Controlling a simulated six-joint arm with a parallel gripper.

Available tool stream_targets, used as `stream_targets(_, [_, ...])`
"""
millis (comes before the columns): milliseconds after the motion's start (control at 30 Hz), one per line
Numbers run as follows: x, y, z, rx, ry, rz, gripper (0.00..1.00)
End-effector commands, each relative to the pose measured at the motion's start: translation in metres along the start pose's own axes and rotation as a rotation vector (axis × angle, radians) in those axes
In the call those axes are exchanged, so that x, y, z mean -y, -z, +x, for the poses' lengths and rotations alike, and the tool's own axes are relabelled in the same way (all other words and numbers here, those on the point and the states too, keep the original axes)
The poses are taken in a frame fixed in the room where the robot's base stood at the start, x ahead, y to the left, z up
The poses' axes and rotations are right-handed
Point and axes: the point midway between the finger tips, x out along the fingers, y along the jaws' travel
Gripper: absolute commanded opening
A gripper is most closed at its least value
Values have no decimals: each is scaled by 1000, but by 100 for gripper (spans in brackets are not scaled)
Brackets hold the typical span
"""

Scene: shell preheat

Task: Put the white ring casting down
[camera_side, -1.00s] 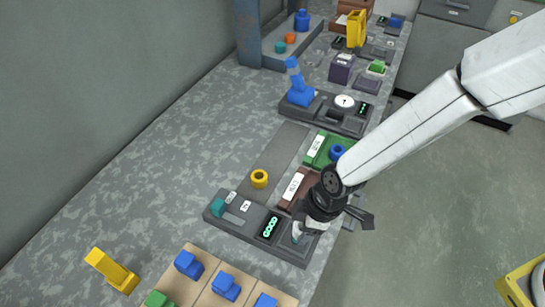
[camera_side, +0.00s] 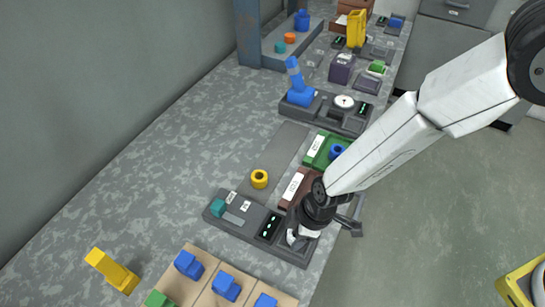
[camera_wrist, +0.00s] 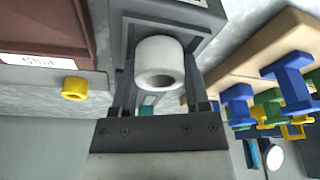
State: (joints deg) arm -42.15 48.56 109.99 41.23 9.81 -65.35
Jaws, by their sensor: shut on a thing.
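The white ring casting (camera_wrist: 159,62) sits between the two fingers of my gripper (camera_wrist: 157,82) in the wrist view, its round hole facing the camera. My gripper is shut on it. In the side view my gripper (camera_side: 298,240) is low over the right end of a dark grey device (camera_side: 240,240), and the ring is mostly hidden there. I cannot tell whether the ring touches the device. The device has a small display (camera_side: 268,228) and a teal part (camera_side: 217,208) at its left end.
A yellow ring (camera_side: 260,179) stands on a grey strip behind the device. A brown tray (camera_side: 288,199) and a green tray (camera_side: 313,160) with a blue ring (camera_side: 337,151) lie close by. A wooden board (camera_side: 206,297) with blue and green pieces is in front.

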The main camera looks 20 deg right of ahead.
Motion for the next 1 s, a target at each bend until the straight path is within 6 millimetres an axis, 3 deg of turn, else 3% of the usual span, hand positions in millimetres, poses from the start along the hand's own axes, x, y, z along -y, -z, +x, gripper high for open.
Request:
stream_targets(400, [0,-1,3,-1,0,2,0])
stream_targets(433, [0,-1,3,-1,0,1,62])
stream_targets(533, [0,-1,3,-1,-1,1,94])
stream_targets(1000, [-1,1,-7,-3,-2,2,95])
